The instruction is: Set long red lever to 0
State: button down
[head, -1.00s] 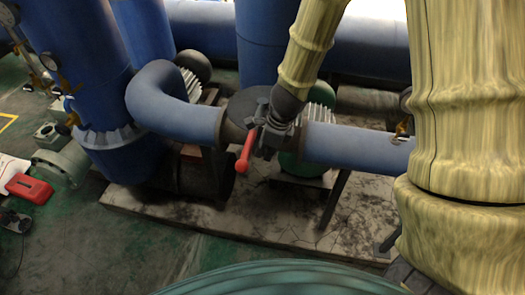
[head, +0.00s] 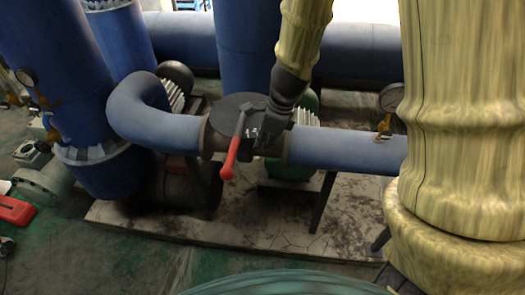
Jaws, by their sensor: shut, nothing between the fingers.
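The long red lever (head: 230,158) is on the valve of the blue horizontal pipe (head: 345,148).
A pressure gauge (head: 391,97) stands on the pipe at the right. Big blue vertical pipes (head: 70,90) fill the left. A red box (head: 15,210) lies on the floor at the far left. The concrete plinth (head: 265,235) below the pipe is mostly bare.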

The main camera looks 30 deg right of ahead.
jog(key=shift+v, duration=1.1)
jog(key=shift+d, duration=0.1)
jog(key=s+d+f+n+g+h+b, duration=0.1)
jog(key=s+f+n, duration=0.3)
jog(key=f, duration=0.5)
jog(key=s+d+f+n+h+b, duration=0.15)
jog(key=s+f+n, duration=0.3)
jog(key=f, duration=0.45)
jog(key=s+d+f+n+g+h+b, duration=0.1)
jog(key=s+f+n+b, duration=0.15)
jog(key=f+n, duration=0.45)
jog(key=s+a+f+n, duration=0.2)
jog(key=s+f+n, duration=0.1)
jog(key=f, duration=0.3)
jog(key=s+a+f+n+y+b, duration=0.1)
jog(key=s+a+f+n, duration=0.1)
jog(key=s+f, duration=0.4)
jog(key=s+a+f+n+b, duration=0.1)
jog(key=s+a+f+n, duration=0.1)
jog(key=s+f+n, duration=0.2)
notch_tip(320, 180, down, 3)
jog(key=shift+s+a+r, duration=0.2)
jog(key=shift+s+a, duration=0.15)
jog(key=shift+s, duration=0.2)
jog(key=shift+s+d, duration=0.1)
